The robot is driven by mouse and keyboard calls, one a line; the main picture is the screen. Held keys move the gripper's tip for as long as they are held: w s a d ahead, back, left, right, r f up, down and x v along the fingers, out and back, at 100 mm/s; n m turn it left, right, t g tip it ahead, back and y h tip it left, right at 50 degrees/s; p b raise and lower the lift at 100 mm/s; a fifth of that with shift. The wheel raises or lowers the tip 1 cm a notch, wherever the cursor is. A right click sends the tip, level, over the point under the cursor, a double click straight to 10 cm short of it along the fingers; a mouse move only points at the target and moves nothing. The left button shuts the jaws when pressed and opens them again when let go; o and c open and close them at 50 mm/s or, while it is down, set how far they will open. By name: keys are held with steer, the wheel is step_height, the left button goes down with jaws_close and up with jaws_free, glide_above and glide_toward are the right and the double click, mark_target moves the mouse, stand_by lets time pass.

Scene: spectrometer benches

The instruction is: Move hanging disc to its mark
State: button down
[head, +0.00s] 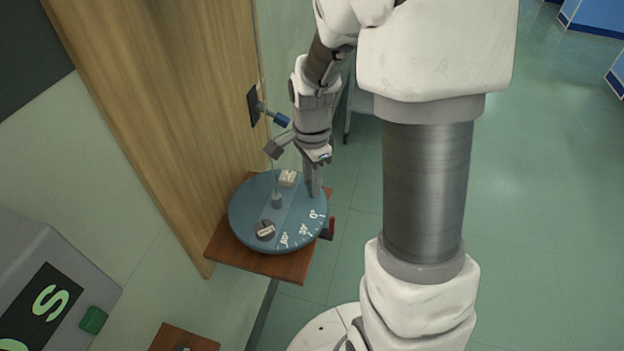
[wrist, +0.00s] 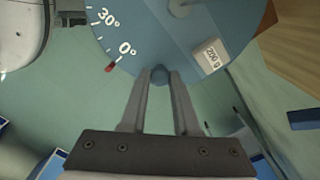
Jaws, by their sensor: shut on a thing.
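The hanging disc (head: 252,205) is blue, round and flat, with white degree figures along its rim. It hangs level over a brown wooden shelf (head: 290,266). It also shows in the wrist view (wrist: 140,25). My gripper (head: 313,188) reaches down to the disc's rim; in the wrist view its fingers (wrist: 160,82) are shut on a small dark blue peg (wrist: 160,74) at the rim. A red pointer (wrist: 110,67) lies just outside the rim, close to the 0° figure; in the head view it shows at the shelf's right edge (head: 330,228).
A wooden panel (head: 170,90) is behind. A grey device with a green button (head: 93,320) is at lower left.

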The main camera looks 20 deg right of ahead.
mark_target(285, 173)
steer(key=shift+w+n, duration=0.2)
steer(key=shift+n, duration=0.1)
steer(key=shift+w+a+n, duration=0.15)
steer(key=shift+w+n, duration=0.75)
steer(key=shift+n, duration=0.3)
steer(key=shift+w+a+n, duration=0.2)
steer(key=shift+w+n, duration=0.25)
steer(key=shift+n, duration=0.3)
steer(key=shift+w+a+n, duration=0.2)
steer(key=shift+w+n, duration=0.25)
steer(key=shift+n, duration=0.3)
steer(key=shift+w+a+n, duration=0.3)
steer(key=shift+w+n, duration=0.1)
steer(key=shift+n, duration=0.3)
steer(key=shift+w+a+n, duration=0.3)
steer(key=shift+w+n, duration=0.1)
steer(key=shift+n, duration=0.3)
steer(key=shift+w+a+r+n, duration=0.1)
steer(key=shift+w+a+n, duration=0.25)
steer(key=shift+n, duration=0.35)
steer(key=shift+w+a+n, duration=0.25)
steer(key=shift+a+n, duration=0.15)
steer(key=shift+n, duration=0.3)
steer(key=shift+w+a, duration=0.1)
steer(key=c, duration=0.7)
jaws_free()
steer(key=shift+o, duration=0.2)
